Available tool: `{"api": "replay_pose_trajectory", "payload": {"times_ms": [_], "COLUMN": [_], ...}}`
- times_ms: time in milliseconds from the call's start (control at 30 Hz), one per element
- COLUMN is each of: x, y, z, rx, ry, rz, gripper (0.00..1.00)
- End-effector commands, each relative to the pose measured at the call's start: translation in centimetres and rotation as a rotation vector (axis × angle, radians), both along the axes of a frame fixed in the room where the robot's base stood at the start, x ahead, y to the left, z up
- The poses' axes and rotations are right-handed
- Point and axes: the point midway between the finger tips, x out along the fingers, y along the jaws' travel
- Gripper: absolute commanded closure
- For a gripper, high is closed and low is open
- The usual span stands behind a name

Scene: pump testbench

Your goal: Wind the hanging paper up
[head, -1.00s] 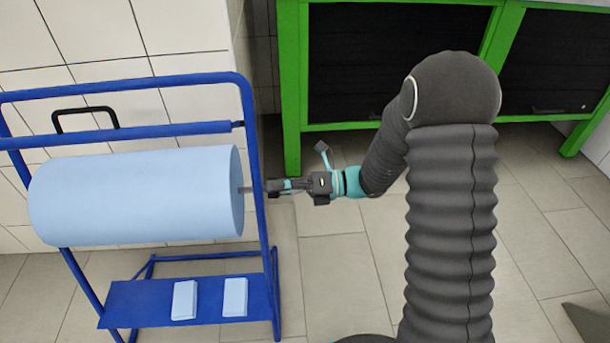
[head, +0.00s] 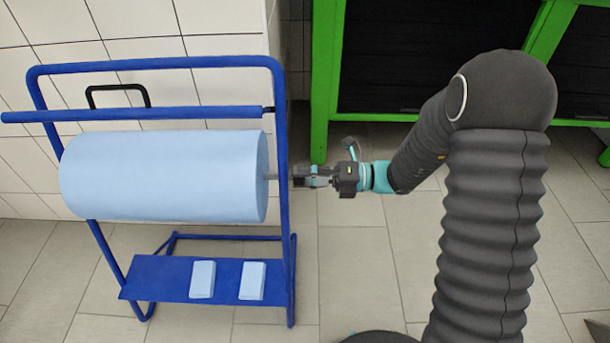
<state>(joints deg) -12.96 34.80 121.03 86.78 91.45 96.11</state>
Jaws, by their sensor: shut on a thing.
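A large light-blue paper roll (head: 165,178) lies level in a blue tube stand (head: 283,120). No loose hanging length of paper shows below the roll from this side. A thin grey axle end (head: 271,177) sticks out of the roll's right face towards the stand's right upright. My gripper (head: 298,176) is just right of that upright, in line with the axle, and shut on the axle's outer end. The fingers hide the part they hold.
A blue bar (head: 130,114) and a black handle (head: 117,88) are above the roll. Two small light-blue packs (head: 203,279) lie on the blue lower shelf (head: 150,272). A green-framed cabinet (head: 325,80) stands behind right. Tiled floor (head: 360,270) is free right of the stand.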

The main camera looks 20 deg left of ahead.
Motion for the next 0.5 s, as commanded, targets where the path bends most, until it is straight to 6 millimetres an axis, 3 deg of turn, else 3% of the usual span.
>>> {"api": "replay_pose_trajectory", "payload": {"times_ms": [33,67,133,500], "x": [-0.09,-0.09,-0.05,0.23], "y": [0.1,0.1,0.05,-0.44], "z": [-0.02,-0.02,-0.01,0.0], "rx": [0.0,0.0,0.0,0.0], "ry": [0.0,0.0,-0.001,-0.001], "rz": [0.003,0.003,0.002,-0.005], "gripper": [1.0,0.45,0.27,0.27]}}
